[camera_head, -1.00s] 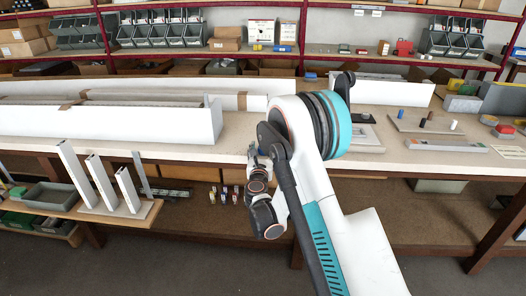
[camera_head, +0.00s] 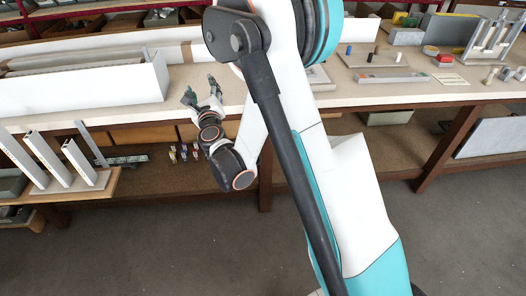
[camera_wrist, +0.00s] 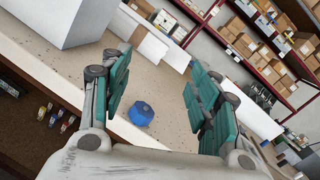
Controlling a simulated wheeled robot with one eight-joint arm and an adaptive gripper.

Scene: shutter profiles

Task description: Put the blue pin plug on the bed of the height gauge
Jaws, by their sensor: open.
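My gripper (camera_head: 202,91) is open and empty over the front part of the bench, left of centre in the head view. In the wrist view its teal fingers (camera_wrist: 158,92) stand wide apart. A short blue rounded piece (camera_wrist: 141,113) lies on the bench between and beyond them, nearer the left finger; it does not touch them. In the head view, a small upright blue pin (camera_head: 349,50) stands on a flat plate at the right. I cannot tell which is the blue pin plug. I cannot clearly make out the height gauge; my arm hides part of the bench.
A long white profile (camera_head: 85,92) lies on the bench left of my gripper. A dark pin (camera_head: 370,57) and a white pin (camera_head: 397,58) stand near the blue pin. A flat grey bar (camera_head: 392,79) lies before them. The bench around the blue piece is clear.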

